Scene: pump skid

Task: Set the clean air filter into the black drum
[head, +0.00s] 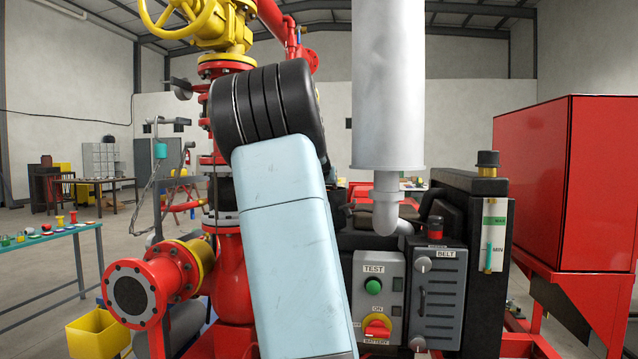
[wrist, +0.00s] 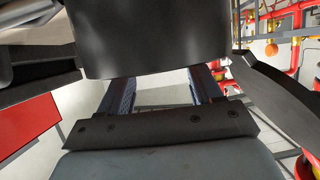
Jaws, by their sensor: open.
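My gripper (wrist: 162,92) shows in the wrist view with its two dark fingers wide apart. Only a pale surface shows between them. A broad, smooth dark shape (wrist: 155,40) fills the top middle of that view and hides the fingertips. I cannot tell whether it is the black drum. In the head view my pale blue arm link stands in front of the skid, and my gripper is out of sight. I cannot make out the clean air filter in either view.
A grey control box (head: 378,296) and a belt box (head: 437,298) stand right of my arm, below a silver cylinder (head: 388,85). A red cabinet (head: 570,185) is at right. Red pipework with a flange (head: 131,294) and a table (head: 50,240) with small parts are at left.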

